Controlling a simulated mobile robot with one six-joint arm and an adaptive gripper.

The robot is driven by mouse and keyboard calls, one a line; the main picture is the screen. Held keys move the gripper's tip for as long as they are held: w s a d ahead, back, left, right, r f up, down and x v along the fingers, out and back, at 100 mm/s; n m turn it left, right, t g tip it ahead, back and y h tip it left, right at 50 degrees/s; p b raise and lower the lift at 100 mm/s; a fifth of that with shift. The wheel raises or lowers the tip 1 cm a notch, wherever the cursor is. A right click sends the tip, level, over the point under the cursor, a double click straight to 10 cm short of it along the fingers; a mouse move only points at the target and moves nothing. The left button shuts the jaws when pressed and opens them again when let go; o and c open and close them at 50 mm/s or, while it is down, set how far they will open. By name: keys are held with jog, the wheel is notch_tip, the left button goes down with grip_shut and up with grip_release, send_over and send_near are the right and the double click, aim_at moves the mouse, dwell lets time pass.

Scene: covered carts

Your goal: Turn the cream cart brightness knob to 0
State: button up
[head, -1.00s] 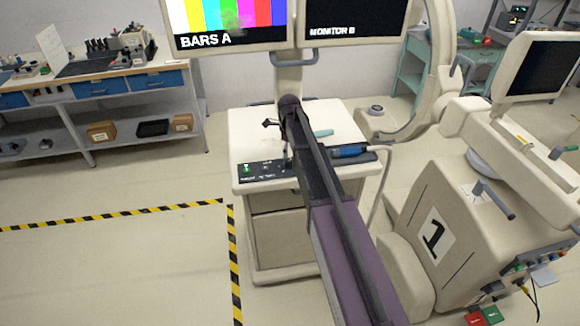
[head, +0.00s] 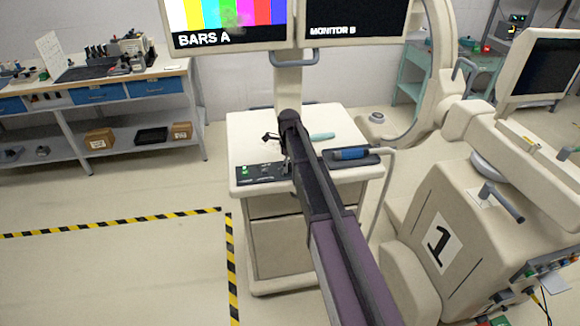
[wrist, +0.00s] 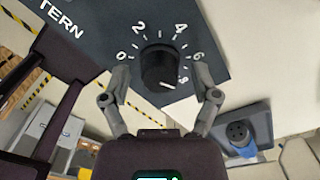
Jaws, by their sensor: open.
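The brightness knob (wrist: 158,66) is black and round, on a dark panel (wrist: 95,30) with white numbers around it, in the wrist view. Its white mark is at the knob's lower right edge, near the 8 end of the scale. The 0 stands at the left. My gripper (wrist: 160,73) is open, with one finger on each side of the knob; gaps show, so it looks apart from the knob. In the head view, the cream cart (head: 249,130) carries the panel (head: 262,173) at its front edge. My arm hides the knob there.
Two monitors (head: 228,42) stand above the cart; the left shows colour bars. A blue-topped item in a dark holder (head: 352,155) sits at the cart's right edge. Another cream machine marked 1 (head: 478,215) stands close at right. The floor at left is clear.

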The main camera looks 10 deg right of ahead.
grip_shut()
jog(key=shift+d, duration=0.15)
